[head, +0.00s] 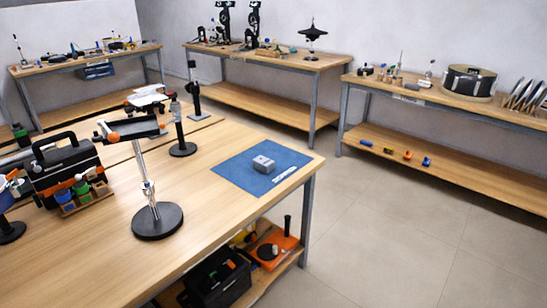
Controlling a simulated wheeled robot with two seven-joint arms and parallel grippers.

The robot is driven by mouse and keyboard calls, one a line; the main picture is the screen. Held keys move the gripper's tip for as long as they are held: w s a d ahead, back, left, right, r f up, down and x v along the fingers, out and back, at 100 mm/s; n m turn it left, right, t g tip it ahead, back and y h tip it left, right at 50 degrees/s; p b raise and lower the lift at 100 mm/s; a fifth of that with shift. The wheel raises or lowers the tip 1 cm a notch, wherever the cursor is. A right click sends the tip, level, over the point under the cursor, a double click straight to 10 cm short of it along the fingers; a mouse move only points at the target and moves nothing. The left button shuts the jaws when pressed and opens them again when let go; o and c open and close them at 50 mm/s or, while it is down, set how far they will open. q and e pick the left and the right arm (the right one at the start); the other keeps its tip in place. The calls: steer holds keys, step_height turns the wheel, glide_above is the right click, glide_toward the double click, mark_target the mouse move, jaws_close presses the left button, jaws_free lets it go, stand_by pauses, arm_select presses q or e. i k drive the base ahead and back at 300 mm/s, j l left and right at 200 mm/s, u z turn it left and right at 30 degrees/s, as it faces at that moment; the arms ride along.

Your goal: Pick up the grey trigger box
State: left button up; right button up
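A small grey box (263,165) sits on a blue mat (234,176) near the right corner of the wooden table (205,205). A dark round mark shows on its top, too small to make out. A white label strip (285,174) lies on the mat, just right of the box. Neither of my grippers shows in the head view. Nothing touches the box from above.
A stand with a round black base (157,221) rises left of the mat, with a smaller black stand (182,149) behind it. A black toolbox (68,172) is at the far left. Bare floor (400,230) lies right of the table. Loaded benches line the walls.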

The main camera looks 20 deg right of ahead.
mark_target(264, 165)
steer(key=i+l+u, duration=0.15)
steer(key=l, duration=1)
steer(key=i+l+u, duration=0.15)
steer(key=l, duration=1.05)
steer(key=i+l+u, duration=0.2)
steer(key=l, duration=1)
steer(key=k, duration=0.1)
